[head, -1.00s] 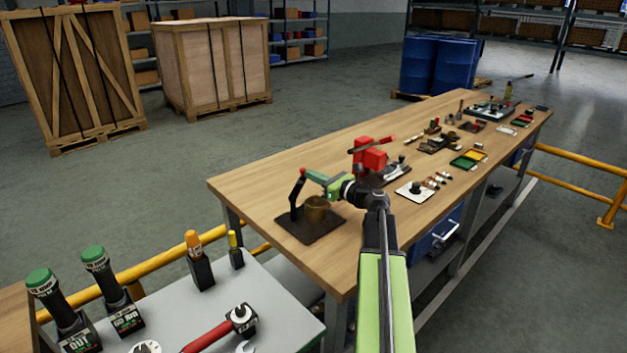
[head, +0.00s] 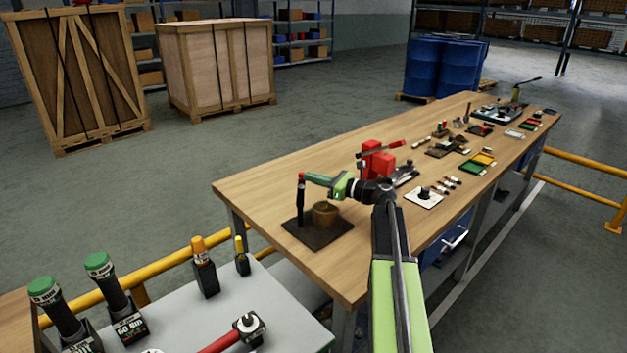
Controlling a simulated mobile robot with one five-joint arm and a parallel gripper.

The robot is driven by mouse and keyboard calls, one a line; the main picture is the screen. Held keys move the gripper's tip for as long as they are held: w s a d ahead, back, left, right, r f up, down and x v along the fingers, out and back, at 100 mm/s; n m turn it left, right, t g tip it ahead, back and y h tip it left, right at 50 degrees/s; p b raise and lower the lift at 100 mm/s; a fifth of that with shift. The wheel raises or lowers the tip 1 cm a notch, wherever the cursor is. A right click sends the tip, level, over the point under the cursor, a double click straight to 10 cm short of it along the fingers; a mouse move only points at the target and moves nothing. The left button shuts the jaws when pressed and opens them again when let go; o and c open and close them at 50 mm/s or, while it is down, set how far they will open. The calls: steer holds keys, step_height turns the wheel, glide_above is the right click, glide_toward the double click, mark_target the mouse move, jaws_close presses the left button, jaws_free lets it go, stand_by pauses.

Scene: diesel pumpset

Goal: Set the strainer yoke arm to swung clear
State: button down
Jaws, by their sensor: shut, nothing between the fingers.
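The strainer is a brass-brown pot (head: 325,212) on a dark square base plate (head: 322,239) at the near left end of the wooden bench. The yoke arm (head: 300,205) is black with a red tip. It stands beside the pot, on its left, and looks close to upright. My gripper (head: 309,178) reaches left over the pot, with its end at the red tip of the yoke arm. It looks shut, with nothing held. Whether it touches the arm is too small to tell. The fingers are small and partly hidden by my green gripper body.
A red machine with a lever (head: 377,160) stands close behind my wrist on the bench (head: 265,178). Several small parts and trays lie farther right. A grey tool table (head: 263,305) with green-capped tools is at lower left. A yellow rail (head: 178,267) runs behind it.

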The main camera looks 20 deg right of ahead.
steer(key=shift+a, duration=0.25)
steer(key=v, duration=1.4)
steer(key=shift+w+d, duration=0.15)
steer(key=shift+d, duration=0.25)
